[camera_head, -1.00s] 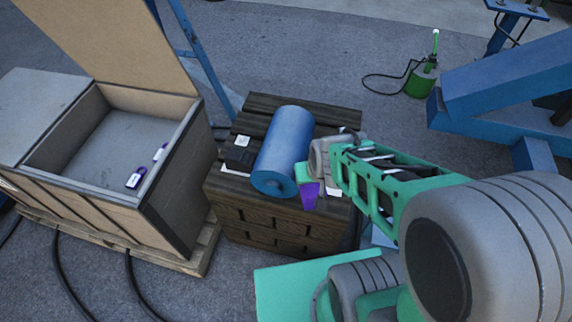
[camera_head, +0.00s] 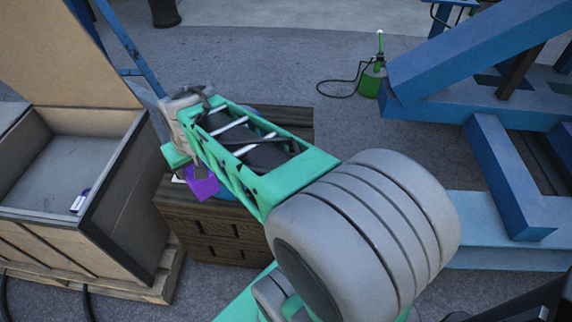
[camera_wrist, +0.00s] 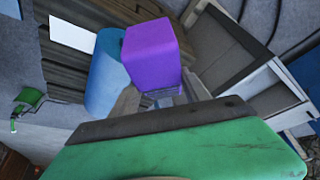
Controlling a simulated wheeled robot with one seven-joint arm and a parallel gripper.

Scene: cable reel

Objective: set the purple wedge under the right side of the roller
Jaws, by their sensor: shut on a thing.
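The purple wedge (camera_head: 204,186) is in my gripper (camera_head: 190,172) in the head view, above the front left part of the wooden crate (camera_head: 215,228). In the wrist view, the wedge (camera_wrist: 152,54) stands between the fingertips (camera_wrist: 158,92), which are shut on it. The blue roller (camera_wrist: 105,72) lies on the slatted crate top and is partly hidden behind the wedge. In the head view my arm covers nearly all of the roller (camera_head: 226,193). I cannot tell whether wedge and roller touch.
A white sheet (camera_wrist: 72,34) lies on the crate beside the roller. A large open box (camera_head: 128,180) with a purple-and-white item (camera_head: 79,201) inside stands left of the crate. A green can (camera_head: 371,80) and blue steel frames (camera_head: 470,70) are to the right.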

